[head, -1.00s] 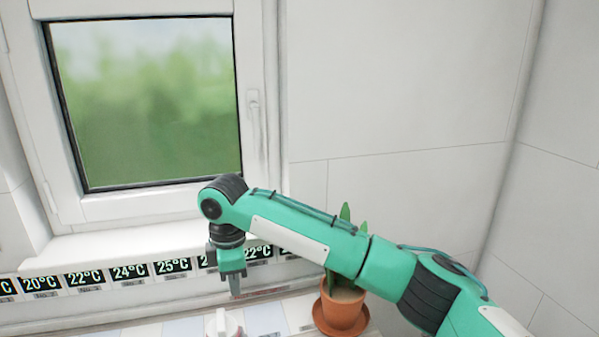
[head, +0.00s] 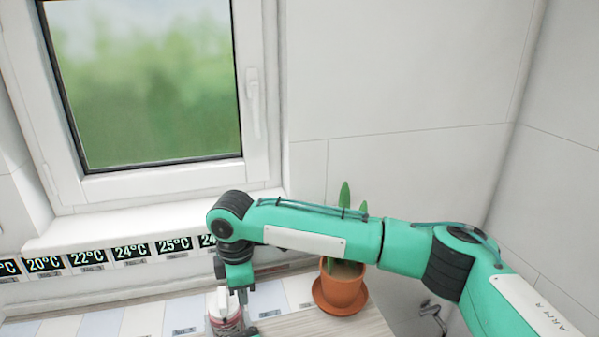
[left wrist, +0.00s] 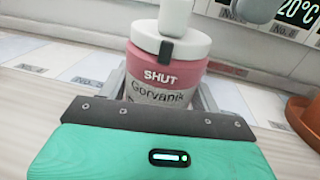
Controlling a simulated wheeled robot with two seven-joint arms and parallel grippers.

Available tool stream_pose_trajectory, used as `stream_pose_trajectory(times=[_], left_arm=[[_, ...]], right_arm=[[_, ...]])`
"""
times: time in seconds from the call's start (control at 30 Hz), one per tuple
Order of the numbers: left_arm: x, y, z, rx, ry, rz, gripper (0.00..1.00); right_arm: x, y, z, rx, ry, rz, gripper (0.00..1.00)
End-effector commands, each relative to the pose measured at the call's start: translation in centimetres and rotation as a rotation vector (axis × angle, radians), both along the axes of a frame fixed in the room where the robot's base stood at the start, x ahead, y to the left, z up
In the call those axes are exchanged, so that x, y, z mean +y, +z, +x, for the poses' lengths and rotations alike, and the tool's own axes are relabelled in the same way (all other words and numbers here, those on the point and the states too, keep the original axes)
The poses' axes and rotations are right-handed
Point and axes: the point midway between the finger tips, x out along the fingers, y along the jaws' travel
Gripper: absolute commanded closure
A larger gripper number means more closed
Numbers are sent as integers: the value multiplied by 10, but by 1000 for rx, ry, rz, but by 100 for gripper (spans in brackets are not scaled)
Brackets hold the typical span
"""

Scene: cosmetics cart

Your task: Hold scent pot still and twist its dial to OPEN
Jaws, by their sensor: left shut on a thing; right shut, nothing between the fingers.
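The scent pot (head: 226,325) stands at the bottom edge of the head view, partly cut off. In the left wrist view it is a pink pot (left wrist: 160,72) with the word SHUT above a "Gorvanik" label. Its white dial (left wrist: 190,42) has a raised knob, and a dark tab at the front lies above SHUT. My left gripper (left wrist: 162,92) is shut on the pot, with a finger at each side. My right gripper (head: 243,297) points down, shut and empty, close beside the dial's knob in the head view.
A potted plant in a terracotta pot (head: 342,290) stands on a saucer to the right, below my right forearm. A strip of temperature labels (head: 131,252) runs along the wall below the window. Pale labelled tiles lie left of the scent pot.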

Motion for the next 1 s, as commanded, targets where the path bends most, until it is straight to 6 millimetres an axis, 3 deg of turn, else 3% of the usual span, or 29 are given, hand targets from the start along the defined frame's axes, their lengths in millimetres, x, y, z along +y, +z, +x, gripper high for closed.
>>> stream_pose_trajectory(times=[1.0], left_arm=[[0,0,0,0,0,0,70]], right_arm=[[6,-3,1,0,1,-1,100]])
